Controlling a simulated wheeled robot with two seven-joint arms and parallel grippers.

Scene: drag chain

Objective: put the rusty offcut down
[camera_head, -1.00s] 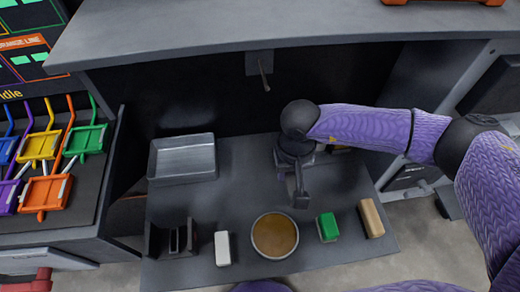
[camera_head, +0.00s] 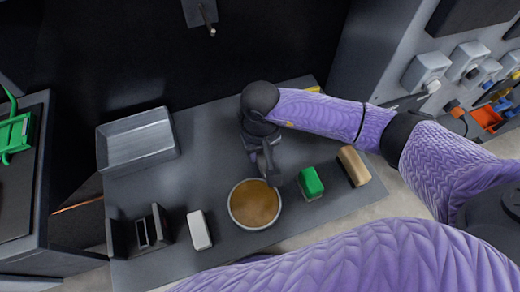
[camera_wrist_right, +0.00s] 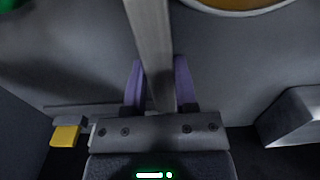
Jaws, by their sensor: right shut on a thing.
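My right gripper (camera_head: 268,165) is over the dark table, just behind the round tan-filled bowl (camera_head: 254,204). In the right wrist view its purple fingers (camera_wrist_right: 160,85) are shut on a long, flat bar (camera_wrist_right: 150,40), the offcut. The bar looks grey here; rust is hard to make out. It extends away from the fingers towards the bowl, whose rim shows at the top of that view. I cannot tell whether the bar touches the table. My left gripper is not in view.
A grey metal tray (camera_head: 137,141) stands at the left of the table (camera_head: 190,178). A dark slotted holder (camera_head: 138,232), white block (camera_head: 199,230), green block (camera_head: 311,183) and tan block (camera_head: 353,166) stand along the front. Table between tray and bowl is clear.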

